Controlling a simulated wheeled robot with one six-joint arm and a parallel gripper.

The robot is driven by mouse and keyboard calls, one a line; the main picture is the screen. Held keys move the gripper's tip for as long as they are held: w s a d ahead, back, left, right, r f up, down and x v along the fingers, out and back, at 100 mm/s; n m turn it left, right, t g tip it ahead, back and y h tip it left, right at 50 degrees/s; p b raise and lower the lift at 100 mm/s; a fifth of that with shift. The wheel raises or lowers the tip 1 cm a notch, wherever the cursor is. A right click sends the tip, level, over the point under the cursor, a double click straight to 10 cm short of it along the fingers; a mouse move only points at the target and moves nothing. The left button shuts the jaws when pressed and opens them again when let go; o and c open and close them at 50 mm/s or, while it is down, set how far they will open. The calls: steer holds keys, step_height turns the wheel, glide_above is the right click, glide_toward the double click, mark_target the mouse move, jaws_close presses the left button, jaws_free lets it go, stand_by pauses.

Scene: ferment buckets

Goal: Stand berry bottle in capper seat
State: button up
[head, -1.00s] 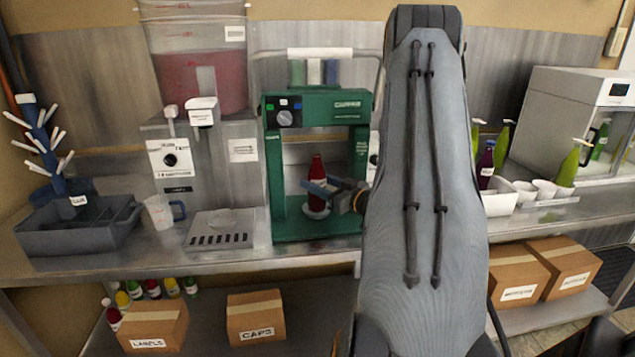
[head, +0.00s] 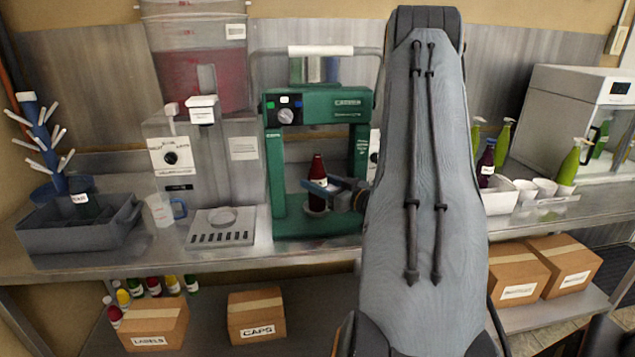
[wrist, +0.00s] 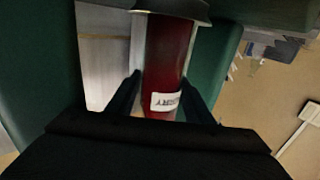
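The berry bottle (head: 317,168) is dark red with a white label. My gripper (head: 328,188) reaches in from the right at label height. Its fingers are spread to either side of the bottle and look open, with the label showing between them. In the wrist view the bottle (wrist: 165,60) sits between the two dark fingers (wrist: 162,85), with a visible gap on the left.
Left of the capper stand a dispenser (head: 175,150) with a drip tray (head: 220,228), a measuring jug (head: 160,210) and a grey bin with a bottle rack (head: 80,225). Boxes sit below.

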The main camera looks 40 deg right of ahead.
steer(key=o, duration=0.4)
steer(key=shift+w+d+f, duration=0.1)
steer(key=shift+w+f, duration=0.05)
steer(key=shift+o, duration=0.2)
steer(key=shift+s+f, duration=0.1)
steer(key=shift+s, duration=0.15)
steer(key=s, duration=0.2)
steer(key=s+d+b, duration=0.1)
steer(key=s, duration=0.2)
steer(key=s+b, duration=0.1)
steer(key=s, duration=0.1)
steer(key=shift+s+d+r, duration=0.15)
steer(key=shift+s+r, duration=0.1)
steer(key=shift+s, duration=0.15)
steer(key=s+a+p, duration=0.5)
steer(key=s+a, duration=0.2)
steer(key=s, duration=0.4)
steer(key=shift+r, duration=0.45)
